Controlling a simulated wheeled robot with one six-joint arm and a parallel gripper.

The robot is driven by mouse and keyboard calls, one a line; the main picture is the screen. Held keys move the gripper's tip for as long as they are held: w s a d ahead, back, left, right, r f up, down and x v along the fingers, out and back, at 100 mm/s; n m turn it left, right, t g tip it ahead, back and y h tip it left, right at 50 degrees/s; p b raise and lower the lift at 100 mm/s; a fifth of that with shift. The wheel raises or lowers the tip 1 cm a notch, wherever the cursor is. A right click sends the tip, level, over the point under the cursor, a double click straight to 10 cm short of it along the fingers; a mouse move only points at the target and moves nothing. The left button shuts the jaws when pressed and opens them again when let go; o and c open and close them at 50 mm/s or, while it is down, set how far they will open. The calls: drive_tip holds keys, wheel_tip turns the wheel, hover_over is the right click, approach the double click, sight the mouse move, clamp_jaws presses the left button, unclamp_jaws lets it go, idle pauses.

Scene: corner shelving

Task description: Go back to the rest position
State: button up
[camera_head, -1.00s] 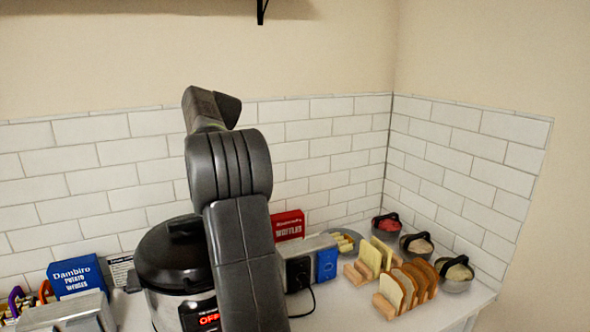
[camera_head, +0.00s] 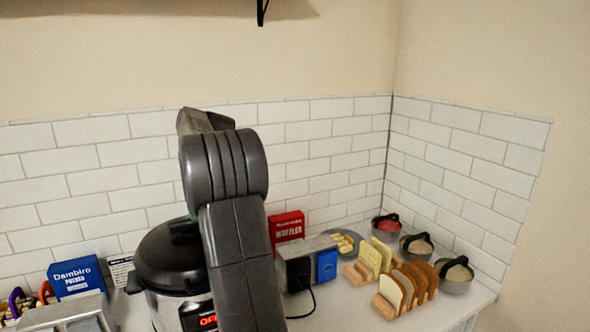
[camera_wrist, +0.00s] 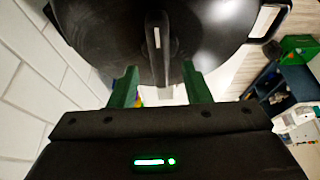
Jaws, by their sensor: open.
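My gripper (camera_wrist: 160,90) shows in the wrist view with its two green fingers spread apart and nothing between them. Beyond the fingers is the dark round lid of the pressure cooker (camera_wrist: 100,30), with its handle (camera_wrist: 157,45) lined up with the gap between the fingers. I cannot tell how far the fingers are from the lid. In the head view my arm rises in front of the pressure cooker (camera_head: 165,265) and hides part of it. My gripper is hidden in that view. The cooker's lid is on and its red display is lit.
A toaster (camera_head: 297,265), a red waffles box (camera_head: 287,226) and bread racks (camera_head: 405,290) stand right of the cooker. Several handled bowls (camera_head: 455,277) line the right wall. A blue box (camera_head: 75,276) stands left. A shelf (camera_head: 130,8) hangs above; the tiled wall is behind.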

drive_tip(key=x, duration=0.3)
drive_tip(key=shift+s+f+p, duration=0.1)
drive_tip(key=shift+f+p, duration=0.15)
drive_tip(key=shift+p, duration=0.05)
drive_tip(key=shift+a+f+m, duration=0.1)
drive_tip(key=shift+m, duration=0.3)
drive_tip(key=m+t, duration=0.1)
drive_tip(key=m, duration=0.1)
drive_tip(key=shift+s+m, duration=0.1)
drive_tip(key=shift+m, duration=0.2)
drive_tip(key=m+t, duration=0.1)
drive_tip(key=m, duration=0.3)
drive_tip(key=shift+t+b, duration=0.3)
drive_tip(key=shift+t, duration=0.1)
drive_tip(key=shift+m, duration=0.3)
